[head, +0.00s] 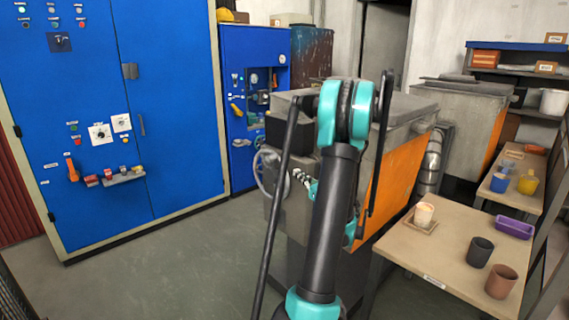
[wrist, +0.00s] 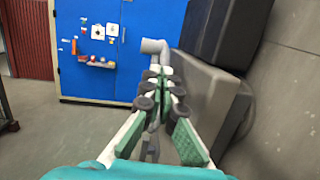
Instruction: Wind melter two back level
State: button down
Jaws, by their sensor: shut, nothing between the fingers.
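A grey melter with an orange side (head: 385,185) stands in the middle of the head view, partly hidden by my arm. A handwheel (head: 268,173) is on its left end. A second grey and orange melter (head: 465,105) stands behind it to the right. I cannot read which is melter two. My gripper (wrist: 157,75) is shut and empty in the wrist view. A grey bent part with a thick round end (wrist: 153,46) shows just beyond the fingertips; contact is unclear. In the head view my arm hides most of the gripper, near the melter's wheel end.
A large blue cabinet (head: 90,130) with switches stands on the left, and a smaller blue panel (head: 240,120) at the back. A table (head: 420,250) at right holds cups and a candle-like cup on a coaster. Floor (head: 190,260) is clear between cabinet and melter.

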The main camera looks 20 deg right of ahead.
aim_at(271, 159)
jog(key=w+a, duration=0.1)
jog(key=w, duration=0.2)
jog(key=w+a+n+y, duration=0.1)
jog(key=w+a, duration=0.1)
jog(key=w, duration=0.2)
jog(key=w+a+r+y, duration=0.1)
jog(key=w+a, duration=0.1)
jog(key=w, duration=0.1)
jog(key=shift+w+a+g, duration=0.1)
jog(key=shift+w+g, duration=0.2)
dwell(0.4)
jog(key=shift+w+a+r+g+h, duration=0.2)
jog(key=shift+w+r+g, duration=0.2)
jog(key=shift+w+g, duration=0.15)
jog(key=shift+w+a+r+g+h, duration=0.2)
jog(key=shift+w+r+g, duration=0.25)
jog(key=shift+g, duration=0.1)
jog(key=shift+w+a+r, duration=0.2)
jog(key=shift+w+r, duration=0.1)
jog(key=shift+w, duration=0.35)
jog(key=shift+w+a+r, duration=0.2)
jog(key=shift+w+r, duration=0.05)
jog(key=shift+w, duration=0.4)
jog(key=shift+s, duration=0.1)
